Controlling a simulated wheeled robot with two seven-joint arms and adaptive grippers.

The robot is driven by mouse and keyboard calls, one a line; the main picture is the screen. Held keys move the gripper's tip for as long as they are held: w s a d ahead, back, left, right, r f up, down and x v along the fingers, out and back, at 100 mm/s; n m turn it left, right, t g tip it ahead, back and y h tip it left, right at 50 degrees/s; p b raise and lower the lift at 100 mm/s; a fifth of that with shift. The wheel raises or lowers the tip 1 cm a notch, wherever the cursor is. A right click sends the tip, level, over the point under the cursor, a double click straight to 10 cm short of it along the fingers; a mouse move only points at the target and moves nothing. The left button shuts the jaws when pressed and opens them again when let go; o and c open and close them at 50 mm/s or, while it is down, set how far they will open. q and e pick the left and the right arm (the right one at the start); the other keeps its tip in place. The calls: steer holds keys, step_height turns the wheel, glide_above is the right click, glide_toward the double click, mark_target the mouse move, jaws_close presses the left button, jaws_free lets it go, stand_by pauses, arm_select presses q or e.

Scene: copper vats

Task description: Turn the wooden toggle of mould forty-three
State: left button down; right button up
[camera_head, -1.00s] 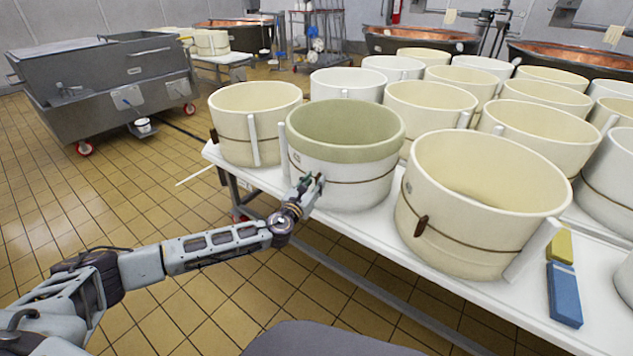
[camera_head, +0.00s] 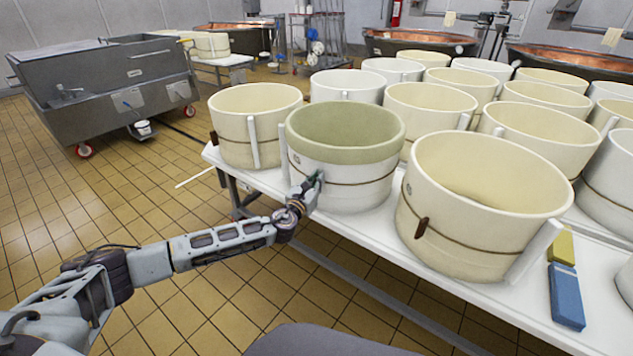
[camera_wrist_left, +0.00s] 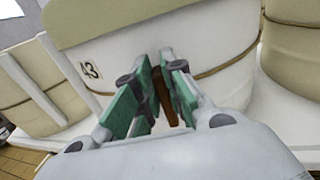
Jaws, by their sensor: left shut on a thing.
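Mould forty-three (camera_head: 340,175) is a white tub with a green-beige upper band and a brown cord around it, at the front edge of the table. Its number plate (camera_wrist_left: 90,71) reads 43 in the left wrist view. The brown wooden toggle (camera_wrist_left: 169,104) shows between the green-padded fingers there, tilted, at the cord's height. My left gripper (camera_head: 316,180) is at the mould's front wall and shut on the toggle; it also shows in the left wrist view (camera_wrist_left: 163,88). In the head view the gripper hides the toggle. My right gripper is not in view.
A cream mould (camera_head: 475,215) with its own toggle stands to the right, and another (camera_head: 250,135) stands left. More moulds fill the white table (camera_head: 400,270) behind. A blue block (camera_head: 566,298) and yellow block (camera_head: 562,246) lie at right. Tiled floor is open at left.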

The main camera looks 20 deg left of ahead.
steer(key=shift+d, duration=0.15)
arm_select(q)
steer(key=shift+n, duration=0.3)
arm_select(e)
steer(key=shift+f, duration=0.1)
arm_select(q)
steer(key=shift+a+f+n, duration=0.15)
steer(key=shift+a+n, duration=0.1)
steer(key=shift+n, duration=0.55)
steer(key=shift+w+a+f+n+b, duration=0.1)
steer(key=shift+a+f+n+b, duration=0.3)
steer(key=shift+n, duration=2.25)
steer(key=shift+w+a+f+n+b, duration=0.15)
steer(key=shift+a+f+n, duration=0.3)
steer(key=shift+n, duration=2.15)
steer(key=shift+s+a+f+n+b, duration=0.1)
steer(key=shift+a+f+n+b, duration=0.3)
steer(key=shift+n, duration=2.25)
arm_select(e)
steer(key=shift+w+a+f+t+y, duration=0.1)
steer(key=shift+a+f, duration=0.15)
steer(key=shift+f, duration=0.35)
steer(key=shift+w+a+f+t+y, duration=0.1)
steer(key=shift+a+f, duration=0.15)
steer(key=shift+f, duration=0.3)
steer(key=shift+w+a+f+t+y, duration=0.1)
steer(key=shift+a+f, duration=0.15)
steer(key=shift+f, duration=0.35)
arm_select(q)
steer(key=shift+d+f, duration=0.1)
